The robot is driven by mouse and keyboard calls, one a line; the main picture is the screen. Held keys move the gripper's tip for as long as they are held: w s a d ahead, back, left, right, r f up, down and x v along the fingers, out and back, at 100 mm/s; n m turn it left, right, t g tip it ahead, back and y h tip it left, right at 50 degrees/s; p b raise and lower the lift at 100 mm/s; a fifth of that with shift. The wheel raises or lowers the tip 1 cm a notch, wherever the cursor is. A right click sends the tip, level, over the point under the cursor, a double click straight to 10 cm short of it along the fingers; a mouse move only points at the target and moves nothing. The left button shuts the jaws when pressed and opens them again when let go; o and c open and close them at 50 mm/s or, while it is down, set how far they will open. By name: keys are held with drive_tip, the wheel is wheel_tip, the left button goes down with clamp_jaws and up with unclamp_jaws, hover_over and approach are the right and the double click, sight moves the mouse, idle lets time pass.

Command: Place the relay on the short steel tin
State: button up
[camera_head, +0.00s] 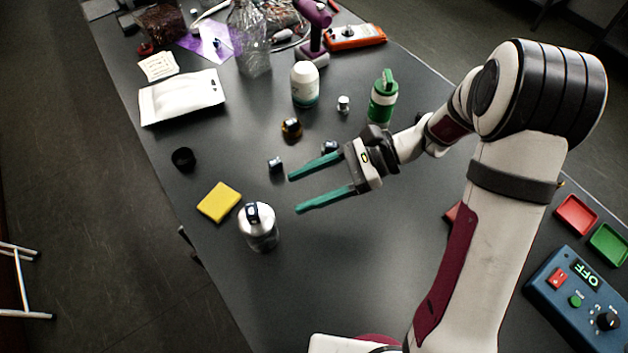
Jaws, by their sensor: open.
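A short steel tin (262,240) stands upright near the table's left edge. A small dark block with a light mark, which looks like a relay (253,213), rests on top of it. My gripper (294,194) is open, with two green fingers pointing left and nothing between them. Its fingertips are to the upper right of the tin and apart from it. A similar small dark block (276,165) sits on the table just beyond the upper fingertip. Another (329,147) is partly hidden by my gripper. I cannot tell these small blocks apart for certain.
A yellow pad (219,202) and a black ring-like cup (183,159) lie left of my gripper. An amber jar (291,129), white bottle (305,84) and green bottle (383,98) stand beyond. A blue control box (580,300) is at the lower right. The table below the tin is clear.

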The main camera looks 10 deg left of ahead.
drive_tip(key=s+d+r+n+t+h, duration=0.2)
drive_tip(key=s+d+n+h, duration=0.2)
drive_tip(key=s+d+h, duration=0.1)
drive_tip(key=s+d+r+n+t+h, duration=0.2)
drive_tip(key=s+d+r+n+h, duration=0.1)
drive_tip(key=s+d, duration=0.5)
drive_tip(key=s+n+h, duration=0.1)
drive_tip(key=s+h, duration=0.1)
drive_tip(key=shift+s+r+t+h, duration=0.2)
drive_tip(key=shift+s+t+h, duration=0.1)
drive_tip(key=shift+t, duration=0.1)
